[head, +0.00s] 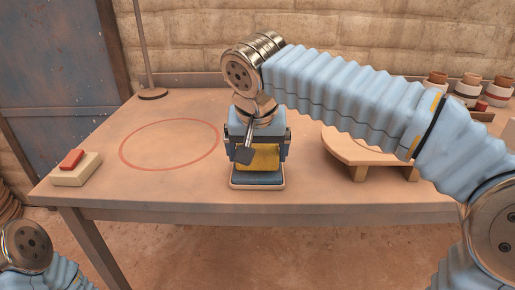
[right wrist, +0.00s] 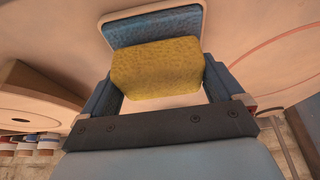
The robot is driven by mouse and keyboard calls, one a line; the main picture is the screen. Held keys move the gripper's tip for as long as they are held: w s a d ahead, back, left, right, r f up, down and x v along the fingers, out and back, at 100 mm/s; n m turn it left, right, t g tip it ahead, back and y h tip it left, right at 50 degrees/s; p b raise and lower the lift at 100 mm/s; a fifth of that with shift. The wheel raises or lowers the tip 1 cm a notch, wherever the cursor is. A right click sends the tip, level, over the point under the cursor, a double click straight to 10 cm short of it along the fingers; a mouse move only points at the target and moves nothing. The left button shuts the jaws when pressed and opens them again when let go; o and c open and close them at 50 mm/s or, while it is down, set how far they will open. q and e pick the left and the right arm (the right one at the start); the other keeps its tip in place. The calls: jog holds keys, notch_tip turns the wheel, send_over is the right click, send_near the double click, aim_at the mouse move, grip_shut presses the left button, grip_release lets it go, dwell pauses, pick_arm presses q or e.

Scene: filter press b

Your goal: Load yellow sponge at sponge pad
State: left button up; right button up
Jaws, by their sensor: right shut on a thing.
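The yellow sponge (head: 264,157) is held in my right gripper (head: 262,150), over the blue sponge pad (head: 257,178) near the table's front edge. In the right wrist view, the yellow sponge (right wrist: 157,67) sits between the two fingers of my right gripper (right wrist: 158,85). The blue pad (right wrist: 152,25) in its pale tray shows just beyond the sponge. The sponge covers part of the pad, and I cannot tell whether they touch. My left gripper is out of view; only part of my left arm shows at the lower left of the head view.
A red circle (head: 121,152) is marked on the bare table (head: 330,207) left of the pad. A round wooden stand (head: 345,153) is to the right. Several jars (head: 468,88) stand at the back right.

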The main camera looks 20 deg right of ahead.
jog(key=shift+f+b, duration=0.35)
jog(key=shift+f, duration=0.2)
dwell(1.9)
jog(key=shift+r, duration=0.1)
notch_tip(320, 180, up, 5)
jog(key=p, duration=0.4)
jog(key=shift+p, duration=0.35)
notch_tip(320, 180, up, 2)
jog(key=shift+r+p, duration=0.1)
jog(key=shift+p, duration=0.9)
